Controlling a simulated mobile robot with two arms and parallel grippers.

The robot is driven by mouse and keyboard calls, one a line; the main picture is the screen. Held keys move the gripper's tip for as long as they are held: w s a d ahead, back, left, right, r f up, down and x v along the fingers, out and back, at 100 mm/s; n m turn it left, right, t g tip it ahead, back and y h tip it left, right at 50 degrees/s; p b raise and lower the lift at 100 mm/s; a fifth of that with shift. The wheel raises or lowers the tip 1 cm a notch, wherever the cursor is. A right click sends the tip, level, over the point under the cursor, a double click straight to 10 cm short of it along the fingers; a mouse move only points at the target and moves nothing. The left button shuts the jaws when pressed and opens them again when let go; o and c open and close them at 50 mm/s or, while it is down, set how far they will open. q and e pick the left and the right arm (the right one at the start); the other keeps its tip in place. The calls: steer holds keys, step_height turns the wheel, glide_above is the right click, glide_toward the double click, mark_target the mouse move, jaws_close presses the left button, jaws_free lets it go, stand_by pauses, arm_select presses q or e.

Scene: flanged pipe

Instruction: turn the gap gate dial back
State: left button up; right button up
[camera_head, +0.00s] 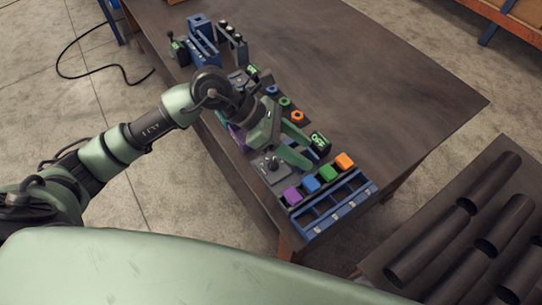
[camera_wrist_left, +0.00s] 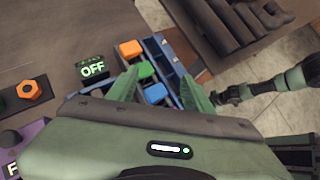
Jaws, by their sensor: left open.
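My left gripper (camera_head: 308,150) is open above the table's near right part, fingers spread over the panel, with nothing seen between them. In the left wrist view its fingertips (camera_wrist_left: 160,85) frame the coloured blocks. A grey plate with a black knob (camera_head: 272,168) sits just beside the fingers. Orange (camera_head: 297,116), green (camera_head: 284,103) and blue (camera_head: 271,89) knobs line up behind. I cannot tell which is the gap gate dial. The wrist hides part of the panel.
A blue tray (camera_head: 347,206) with purple, blue, green and orange blocks beside it lies at the table's near corner. A blue fixture (camera_head: 203,42) and a lever stand at the far left. Dark pipes (camera_head: 450,235) rest on the right rack. The table's right side (camera_head: 400,85) is clear.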

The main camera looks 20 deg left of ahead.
mark_target(273, 161)
arm_select(q)
steer(key=w+a+f+m+y, duration=0.15)
steer(key=a+f+y, duration=0.3)
steer(key=a, duration=0.55)
steer(key=shift+y, duration=0.45)
steer(key=p+x, duration=0.2)
steer(key=x, duration=0.3)
steer(key=shift+w+d+f, duration=0.1)
steer(key=shift+w+f, duration=0.05)
steer(key=shift+f, duration=0.2)
steer(key=shift+d+f, duration=0.2)
steer(key=shift+f, duration=0.45)
steer(key=shift+n, duration=0.25)
jaws_close()
